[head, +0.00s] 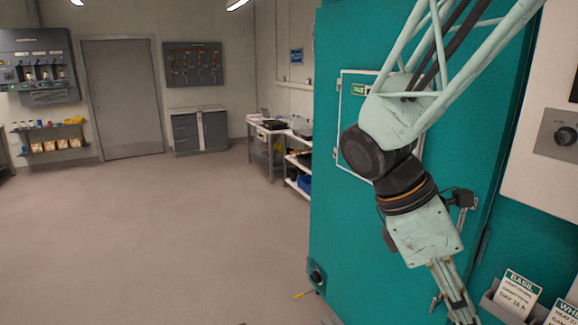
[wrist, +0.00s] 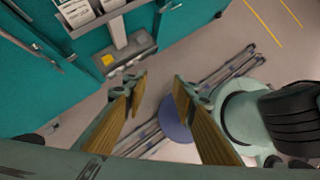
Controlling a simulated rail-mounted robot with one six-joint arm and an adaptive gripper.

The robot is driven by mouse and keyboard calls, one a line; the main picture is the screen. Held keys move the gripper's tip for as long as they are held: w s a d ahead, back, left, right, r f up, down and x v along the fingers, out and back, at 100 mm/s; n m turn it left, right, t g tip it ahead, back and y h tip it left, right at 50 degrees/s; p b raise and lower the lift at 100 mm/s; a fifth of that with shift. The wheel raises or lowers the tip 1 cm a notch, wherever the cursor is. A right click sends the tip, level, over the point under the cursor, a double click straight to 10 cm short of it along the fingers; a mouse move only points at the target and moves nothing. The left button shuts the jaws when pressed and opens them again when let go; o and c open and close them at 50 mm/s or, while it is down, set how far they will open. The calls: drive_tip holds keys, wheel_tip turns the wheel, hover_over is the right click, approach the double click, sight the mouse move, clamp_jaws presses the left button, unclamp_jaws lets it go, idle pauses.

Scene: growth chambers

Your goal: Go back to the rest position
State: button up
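My gripper hangs at the lower right of the head view, in front of the teal chamber (head: 345,230); its tips run past the bottom edge there. In the wrist view my gripper (wrist: 160,88) is open, with its two wooden-looking fingers well apart. Nothing is between the fingers; the floor with rails (wrist: 215,75) shows beyond them. My arm is bent, with the wrist pointing down.
A holder with plant cards, one reading BASIL (head: 519,291), stands right of my gripper. The card holder (wrist: 115,12) also shows at the wrist view's upper left. A control panel (head: 556,135) is at right. The floor (head: 160,235) at left is open. A bench (head: 285,130) stands behind.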

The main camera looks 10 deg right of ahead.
drive_tip(key=s+a+r+m+t+y+b, duration=0.1)
drive_tip(key=s+a+r+m+t+y, duration=0.1)
drive_tip(key=a+m, duration=0.4)
drive_tip(key=s+a+r+m+t+y+b, duration=0.1)
drive_tip(key=s+a+r+m+t+y, duration=0.2)
drive_tip(key=a+m, duration=0.4)
drive_tip(key=shift+s+a+r+t+y, duration=0.3)
drive_tip(key=shift+s+a+r+t, duration=0.25)
drive_tip(key=shift+a+t, duration=0.65)
drive_tip(key=shift+d+f, duration=0.1)
drive_tip(key=shift+f, duration=0.1)
wheel_tip(320, 180, down, 13)
drive_tip(key=b, duration=1.3)
drive_tip(key=shift+o, duration=0.2)
drive_tip(key=shift+r, duration=0.1)
idle(0.4)
